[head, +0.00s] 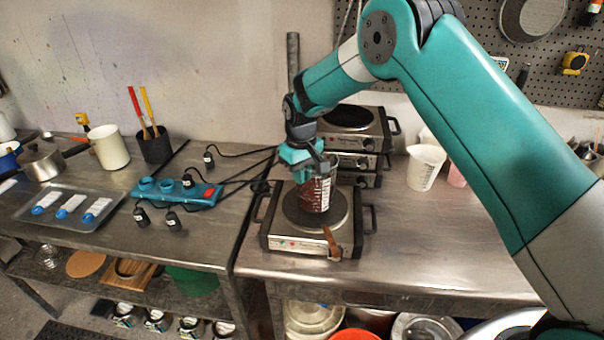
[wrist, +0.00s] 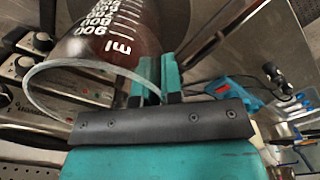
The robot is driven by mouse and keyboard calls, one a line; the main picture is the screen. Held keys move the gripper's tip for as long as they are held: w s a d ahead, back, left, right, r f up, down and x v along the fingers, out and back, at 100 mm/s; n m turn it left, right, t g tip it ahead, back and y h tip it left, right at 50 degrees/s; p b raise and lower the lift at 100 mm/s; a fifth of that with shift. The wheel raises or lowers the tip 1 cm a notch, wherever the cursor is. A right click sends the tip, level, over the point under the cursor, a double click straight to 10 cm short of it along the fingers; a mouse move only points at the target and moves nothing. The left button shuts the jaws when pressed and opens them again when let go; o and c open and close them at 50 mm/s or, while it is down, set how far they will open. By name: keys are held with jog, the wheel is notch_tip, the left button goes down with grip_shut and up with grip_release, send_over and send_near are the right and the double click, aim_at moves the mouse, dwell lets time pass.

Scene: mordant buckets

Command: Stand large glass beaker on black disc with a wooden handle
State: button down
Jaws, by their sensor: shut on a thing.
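The large glass beaker (head: 314,192) has white markings and dark red contents. My gripper (head: 308,168) is shut on its upper wall from above, and the beaker hangs roughly upright. In the wrist view the beaker (wrist: 112,45) shows its open rim and scale, with my teal gripper fingers (wrist: 158,78) at its wall. The black disc (head: 338,215) lies on the front hot plate, its brown wooden handle (head: 331,241) pointing to the front. The beaker's base is over the disc; I cannot tell whether it touches.
The front hot plate (head: 285,244) stands near the bench's front edge. Stacked hot plates (head: 375,145) are behind it. A white measuring jug (head: 425,168) stands to the right. A teal power strip (head: 176,191) with cables lies left. The bench's right front is clear.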

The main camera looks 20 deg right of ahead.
jog(key=shift+f, duration=0.35)
dwell(0.6)
jog(key=c, duration=1.2)
grip_release()
jog(key=shift+b, duration=0.3)
notch_tip(320, 180, up, 17)
jog(key=b, duration=0.4)
jog(key=shift+r+b, duration=0.2)
jog(key=shift+b, duration=0.1)
jog(key=s+f+n+y+b, duration=0.1)
jog(key=s, duration=1.1)
jog(key=s+f+y+b, duration=0.1)
jog(key=s+f, duration=0.1)
jog(key=s, duration=1)
jog(key=s+a+f+n+y, duration=0.1)
jog(key=s+y, duration=0.1)
jog(key=s, duration=1)
jog(key=shift+s+f+n+b, duration=0.2)
jog(key=shift+s+n+b, duration=0.1)
jog(key=shift+s+b, duration=0.1)
